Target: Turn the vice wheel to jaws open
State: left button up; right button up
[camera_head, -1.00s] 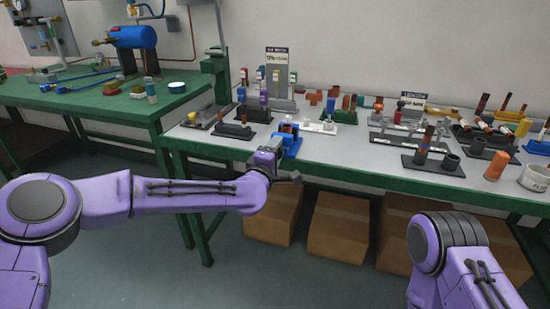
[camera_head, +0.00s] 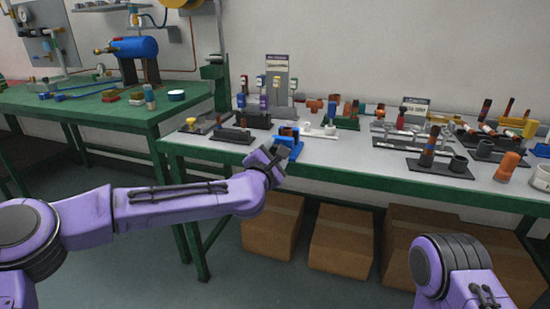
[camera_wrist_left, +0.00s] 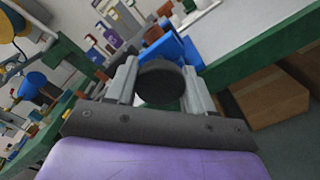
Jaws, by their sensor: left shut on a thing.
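The blue vice (camera_head: 291,139) stands at the front edge of the grey-topped bench, with a brown cylindrical piece at its jaws. It also shows in the left wrist view (camera_wrist_left: 180,47), beyond the fingers. A dark round wheel (camera_wrist_left: 160,82) faces the wrist camera on the near side of the vice. My left gripper (camera_head: 279,157) is at the bench's front edge, shut on this wheel, with one finger on each side of its rim. The gap between the vice jaws is too small to judge. My right gripper is out of the head view; only a right arm link shows.
Dark holders (camera_head: 232,136) stand left of the vice, and a white rack (camera_head: 318,130) stands to its right. A black tray (camera_head: 440,168) with upright cylinders lies farther right. Cardboard boxes (camera_head: 341,240) sit under the bench. A green table (camera_head: 85,112) stands at left.

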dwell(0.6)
pick_arm(q)
jog(key=o, duration=1)
jog(key=shift+d, duration=0.1)
jog(key=shift+s, duration=0.1)
jog(key=v, duration=1)
jog(key=shift+s+r, duration=0.1)
jog(key=shift+s, duration=0.05)
